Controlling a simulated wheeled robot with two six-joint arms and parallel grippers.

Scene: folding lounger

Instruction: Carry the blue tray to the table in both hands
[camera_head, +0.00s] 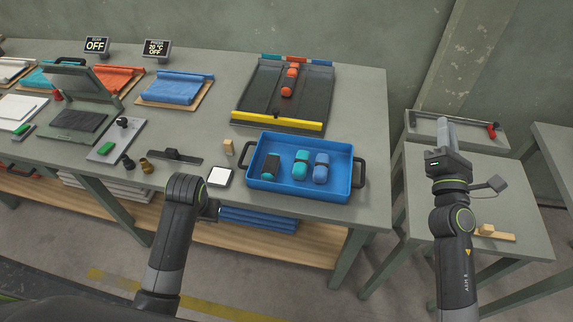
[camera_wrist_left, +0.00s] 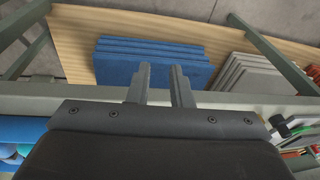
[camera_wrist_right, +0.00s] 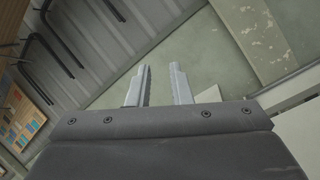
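The blue tray (camera_head: 257,183) sits on the grey workbench near its front right corner, with a black handle at each short end. Part of the tray shows at the left edge of the left wrist view (camera_wrist_left: 18,130). My left gripper (camera_wrist_left: 160,80) is apart from the tray, with a gap between its fingers and nothing in it; my arm hides most of it in the head view. My right gripper (camera_head: 447,135) is to the right of the tray, over the small side table (camera_head: 515,200), open and empty.
A black board with a yellow front edge (camera_head: 277,121) lies behind the tray. A white square pad (camera_head: 220,177) and a small wooden block (camera_head: 228,147) are left of it. A wooden piece (camera_head: 490,233) lies on the side table. A gap separates workbench and side table.

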